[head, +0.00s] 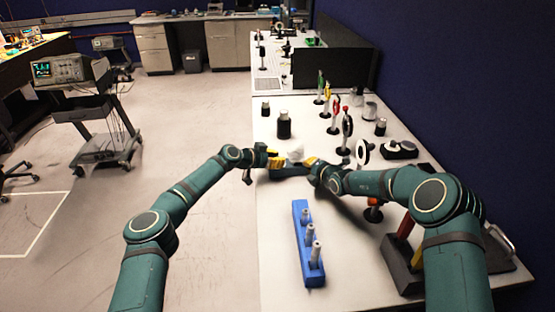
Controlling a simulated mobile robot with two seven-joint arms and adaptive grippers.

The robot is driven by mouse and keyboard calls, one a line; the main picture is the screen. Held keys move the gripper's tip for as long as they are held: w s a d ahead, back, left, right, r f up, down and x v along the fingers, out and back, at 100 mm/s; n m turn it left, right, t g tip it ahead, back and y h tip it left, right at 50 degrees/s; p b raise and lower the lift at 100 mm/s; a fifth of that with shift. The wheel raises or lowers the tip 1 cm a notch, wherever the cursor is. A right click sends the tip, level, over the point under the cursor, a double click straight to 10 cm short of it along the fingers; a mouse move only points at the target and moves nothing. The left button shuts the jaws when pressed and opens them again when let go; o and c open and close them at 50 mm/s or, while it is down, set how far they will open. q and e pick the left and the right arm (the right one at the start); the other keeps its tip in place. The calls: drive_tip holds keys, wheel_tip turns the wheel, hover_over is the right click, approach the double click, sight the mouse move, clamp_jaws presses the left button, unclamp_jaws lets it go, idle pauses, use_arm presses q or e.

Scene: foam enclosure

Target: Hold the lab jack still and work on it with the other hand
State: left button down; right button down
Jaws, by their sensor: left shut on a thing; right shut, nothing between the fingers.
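The lab jack (290,172) looks like a low, dark blue piece on the white bench near its left edge, mostly hidden by my grippers. My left gripper (274,159), with yellow fingers, comes in from the left and is shut on the jack's left side. My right gripper (309,162) is shut with nothing between its fingers, close to the jack's right side. I cannot tell whether it touches the jack.
A white rounded object (293,152) sits just behind the grippers, and a dark bottle (284,126) stands farther back. A blue rack (307,245) with upright pegs is in front. Several mounted optics (346,130) stand to the right. The bench left of the rack is clear.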

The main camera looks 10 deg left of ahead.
use_arm(q)
drive_tip(key=shift+s+f+m+g+h, duration=0.1)
drive_tip(key=shift+f+m+g+h, duration=0.1)
drive_tip(key=shift+m+g+h, duration=0.15)
drive_tip(key=c, duration=1)
unclamp_jaws()
drive_tip(key=shift+r, duration=0.1)
drive_tip(key=shift+a, duration=0.1)
drive_tip(key=v, duration=1.2)
use_arm(e)
drive_tip(key=c, duration=1.3)
unclamp_jaws()
